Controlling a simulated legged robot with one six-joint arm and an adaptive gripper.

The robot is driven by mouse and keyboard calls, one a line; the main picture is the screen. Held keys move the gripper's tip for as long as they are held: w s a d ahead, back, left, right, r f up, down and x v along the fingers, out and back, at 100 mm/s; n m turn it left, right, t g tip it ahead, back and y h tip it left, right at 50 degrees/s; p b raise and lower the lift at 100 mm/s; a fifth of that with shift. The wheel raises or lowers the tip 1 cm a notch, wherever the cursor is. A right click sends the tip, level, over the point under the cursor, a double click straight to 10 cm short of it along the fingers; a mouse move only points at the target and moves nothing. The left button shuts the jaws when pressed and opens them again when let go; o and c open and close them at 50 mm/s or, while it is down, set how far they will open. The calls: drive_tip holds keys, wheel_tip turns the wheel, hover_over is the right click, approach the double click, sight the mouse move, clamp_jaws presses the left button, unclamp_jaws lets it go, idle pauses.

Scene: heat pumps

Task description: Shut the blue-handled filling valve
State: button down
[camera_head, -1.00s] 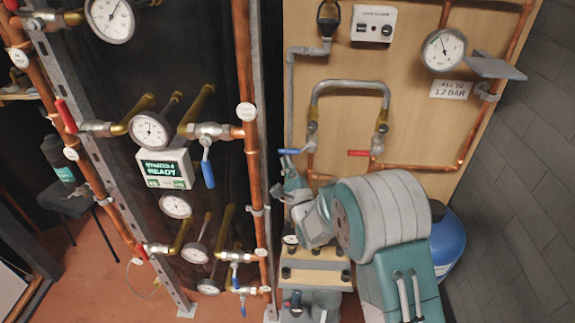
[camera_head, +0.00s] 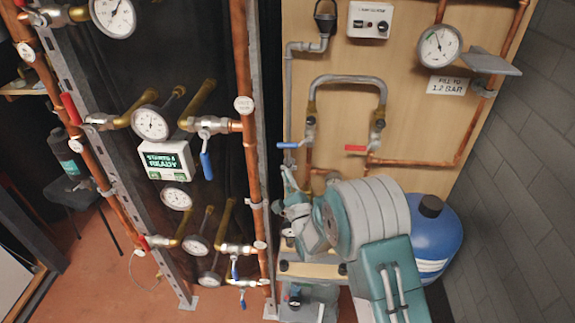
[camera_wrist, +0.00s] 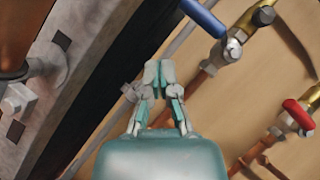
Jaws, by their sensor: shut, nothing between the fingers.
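The blue-handled valve (camera_head: 290,145) is on the wooden board, below the left leg of a grey hose loop. Its lever points left, roughly across its upright pipe. In the wrist view the blue lever (camera_wrist: 204,17) runs up and left from its nut, to the upper right of my fingers, and is partly cut off by the top edge. My gripper (camera_head: 287,170) is just below the blue lever in the head view, with a small gap. In the wrist view my gripper (camera_wrist: 158,68) has its fingertips together and holds nothing.
A red-handled valve (camera_head: 356,148) is right of the blue one, also with its lever sideways. A copper pipe (camera_head: 250,160) and metal upright stand close on the left. A pressure gauge (camera_head: 439,46) is upper right. A blue tank (camera_head: 432,240) stands right of my arm.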

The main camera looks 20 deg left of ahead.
drive_tip(key=s+d+f, duration=0.1)
drive_tip(key=s+f, duration=0.3)
drive_tip(key=s, duration=0.2)
drive_tip(key=shift+s+d+f, duration=0.15)
drive_tip(key=shift+d+f, duration=0.05)
drive_tip(key=shift+f, duration=0.15)
drive_tip(key=shift+a, duration=0.1)
